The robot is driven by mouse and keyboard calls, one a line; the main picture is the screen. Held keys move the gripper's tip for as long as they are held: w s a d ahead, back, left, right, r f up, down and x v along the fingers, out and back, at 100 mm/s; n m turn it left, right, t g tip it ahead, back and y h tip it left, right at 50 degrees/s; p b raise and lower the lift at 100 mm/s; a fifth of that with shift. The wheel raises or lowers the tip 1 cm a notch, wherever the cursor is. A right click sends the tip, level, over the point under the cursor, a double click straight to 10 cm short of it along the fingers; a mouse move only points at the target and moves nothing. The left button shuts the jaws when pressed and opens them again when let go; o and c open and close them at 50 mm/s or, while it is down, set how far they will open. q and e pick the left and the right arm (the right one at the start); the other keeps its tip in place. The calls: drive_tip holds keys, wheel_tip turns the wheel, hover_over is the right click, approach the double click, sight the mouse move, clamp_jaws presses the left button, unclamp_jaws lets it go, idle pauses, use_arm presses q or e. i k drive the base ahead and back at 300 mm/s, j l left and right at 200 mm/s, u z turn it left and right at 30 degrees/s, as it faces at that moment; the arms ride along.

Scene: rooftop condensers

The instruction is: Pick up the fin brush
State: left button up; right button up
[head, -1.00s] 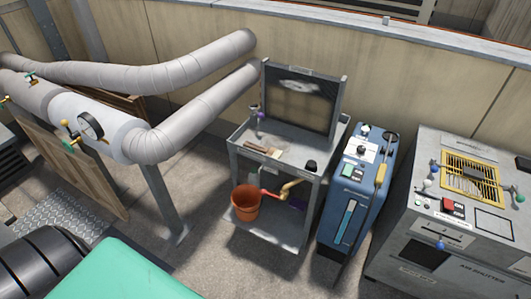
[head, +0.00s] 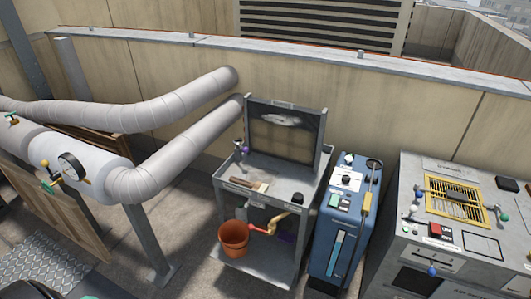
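What looks like the fin brush (head: 247,185), with a brown handle part and a pale part, lies on the top shelf of a grey metal cart (head: 292,183) in the middle of the head view. It is small in the picture, so its details are hard to tell. Neither of my grippers shows in the head view, and nothing is seen touching the brush.
An orange bucket (head: 233,239) and a red-and-tan tool (head: 270,228) are on the cart's lower level. A blue machine (head: 337,222) and a grey cabinet (head: 465,240) stand to the right. Thick insulated pipes (head: 165,165) and a gauge (head: 72,167) are at left.

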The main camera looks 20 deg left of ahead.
sight(258, 186)
drive_tip(key=i+j+z, duration=0.15)
drive_tip(key=j, duration=0.2)
drive_tip(key=i+j+z, duration=0.15)
drive_tip(key=j, duration=0.25)
drive_tip(key=i+j+z, duration=0.15)
drive_tip(key=j, duration=0.25)
drive_tip(key=i+j+z, duration=0.15)
drive_tip(key=j, duration=0.25)
drive_tip(key=j+z, duration=0.15)
drive_tip(key=j, duration=0.3)
